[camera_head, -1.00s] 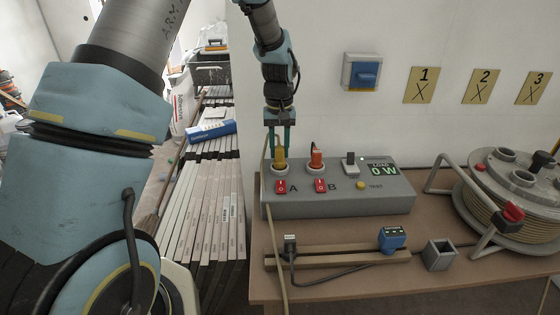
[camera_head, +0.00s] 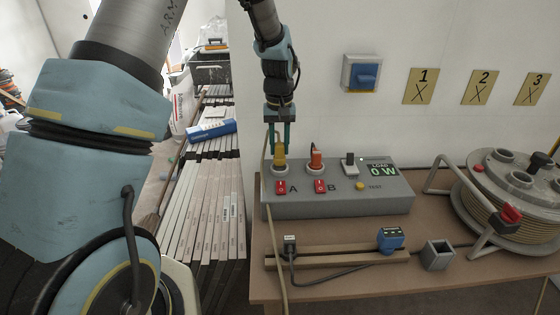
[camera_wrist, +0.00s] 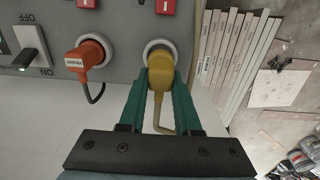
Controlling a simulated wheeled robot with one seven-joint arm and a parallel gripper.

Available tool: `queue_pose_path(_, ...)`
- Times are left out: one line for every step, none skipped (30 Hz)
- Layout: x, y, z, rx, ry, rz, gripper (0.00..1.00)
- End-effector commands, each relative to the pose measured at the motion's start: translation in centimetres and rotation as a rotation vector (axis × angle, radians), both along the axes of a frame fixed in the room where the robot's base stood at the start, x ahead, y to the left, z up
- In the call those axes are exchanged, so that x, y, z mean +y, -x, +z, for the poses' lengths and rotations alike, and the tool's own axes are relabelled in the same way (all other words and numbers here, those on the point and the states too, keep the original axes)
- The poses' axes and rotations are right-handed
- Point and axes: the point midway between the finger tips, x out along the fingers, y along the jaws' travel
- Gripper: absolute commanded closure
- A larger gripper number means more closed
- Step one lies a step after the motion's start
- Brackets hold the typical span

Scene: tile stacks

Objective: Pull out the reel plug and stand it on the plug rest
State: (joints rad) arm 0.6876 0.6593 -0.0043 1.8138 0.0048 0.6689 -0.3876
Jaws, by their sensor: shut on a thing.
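The yellow plug (camera_head: 279,157), with a yellow cord, is at the left socket, marked A, of the grey panel box (camera_head: 345,203). My gripper (camera_head: 280,148) is above it with its green fingers shut on the plug. In the wrist view the yellow plug (camera_wrist: 160,72) sits between the fingers, its front end at the round socket (camera_wrist: 158,46). I cannot tell how deep it sits. An orange plug (camera_head: 316,158) is in socket B. A small grey open-topped box (camera_head: 438,255) stands on the bench to the right; I cannot tell whether it is the plug rest.
Red switches (camera_head: 320,186) sit below the sockets, and the display (camera_head: 382,170) reads 0 W. A cable reel (camera_head: 510,200) stands at the right. A wooden rail (camera_head: 335,254) with a blue device (camera_head: 391,239) lies in front. The yellow cord hangs past the bench's left side.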

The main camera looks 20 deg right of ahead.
Motion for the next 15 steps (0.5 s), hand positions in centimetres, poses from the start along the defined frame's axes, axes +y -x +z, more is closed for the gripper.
queue_pose_path(0.0, 0.0, 0.4, -0.001, 0.0, 0.0, 1.0)
queue_pose_path(0.0, 0.0, 0.5, -0.001, 0.0, 0.0, 1.0)
queue_pose_path(0.0, 0.0, 0.7, -0.001, 0.0, 0.0, 1.0)
queue_pose_path(0.0, 0.0, 0.8, -0.001, 0.0, 0.0, 1.0)
queue_pose_path(0.0, 0.0, 0.9, -0.001, 0.0, 0.0, 1.0)
queue_pose_path(0.0, 0.0, 1.0, -0.001, 0.0, 0.0, 1.0)
queue_pose_path(0.0, 0.0, 1.2, -0.001, 0.0, 0.0, 1.0)
queue_pose_path(0.0, 0.0, 1.3, -0.001, 0.0, 0.0, 1.0)
queue_pose_path(0.0, 0.0, 1.4, -0.001, 0.0, 0.0, 1.0)
queue_pose_path(0.0, 0.0, 1.5, -0.001, 0.0, 0.0, 1.0)
queue_pose_path(0.0, 0.0, 1.7, -0.001, 0.001, 0.0, 1.0)
queue_pose_path(0.0, 0.0, 1.8, -0.001, 0.001, 0.0, 1.0)
queue_pose_path(0.0, 0.0, 1.9, -0.001, 0.001, 0.0, 1.0)
queue_pose_path(0.0, 0.0, 2.0, -0.001, 0.001, 0.0, 1.0)
queue_pose_path(0.0, 0.0, 2.2, -0.001, 0.001, 0.0, 1.0)
